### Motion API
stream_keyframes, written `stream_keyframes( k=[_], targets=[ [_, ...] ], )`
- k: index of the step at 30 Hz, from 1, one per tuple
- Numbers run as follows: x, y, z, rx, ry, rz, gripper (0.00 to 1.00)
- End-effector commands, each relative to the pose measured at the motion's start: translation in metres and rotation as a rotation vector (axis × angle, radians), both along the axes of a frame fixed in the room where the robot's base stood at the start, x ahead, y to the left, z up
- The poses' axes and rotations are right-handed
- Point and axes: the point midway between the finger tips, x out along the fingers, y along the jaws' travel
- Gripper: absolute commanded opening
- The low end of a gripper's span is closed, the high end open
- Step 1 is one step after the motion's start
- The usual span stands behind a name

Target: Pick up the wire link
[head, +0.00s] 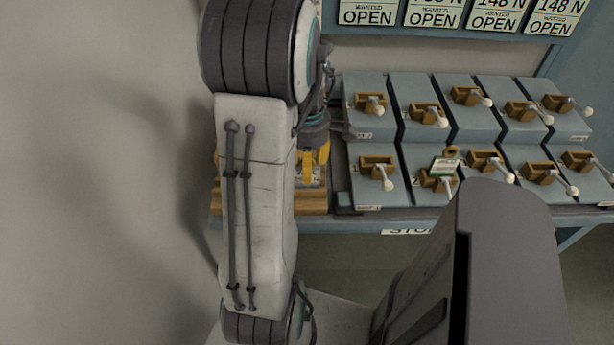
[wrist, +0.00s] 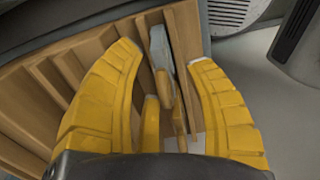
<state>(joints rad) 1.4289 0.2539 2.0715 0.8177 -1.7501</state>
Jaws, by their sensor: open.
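My gripper (wrist: 168,55) is open in the wrist view, with its two yellow fingers spread over a slotted wooden rack (wrist: 92,62). Between the fingers stands a narrow piece with a grey-blue upper part (wrist: 160,47) and a tan lower part; I cannot tell for certain whether it is the wire link. Neither finger clearly touches it. In the head view my gripper (head: 311,163) shows partly at the wooden rack (head: 312,201), at the left end of the bench. My own arm hides most of that spot.
Two rows of grey-blue boxes (head: 372,84) with white-knobbed levers stand right of the rack. A tag (head: 445,165) hangs on one front lever. Signs reading OPEN (head: 433,18) are on the board above. A grey cylinder (wrist: 300,45) stands at right in the wrist view.

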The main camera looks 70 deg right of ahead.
Motion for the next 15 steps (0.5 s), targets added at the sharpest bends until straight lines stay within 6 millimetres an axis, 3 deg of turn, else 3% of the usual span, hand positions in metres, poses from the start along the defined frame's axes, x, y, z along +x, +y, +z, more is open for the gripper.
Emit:
stream_keyframes(
  k=[6,15],
  targets=[
    [0.000,0.000,-0.018,0.001,0.000,0.000,0.49],
    [0.000,-0.001,-0.019,-0.002,-0.001,0.000,0.52]
  ],
)
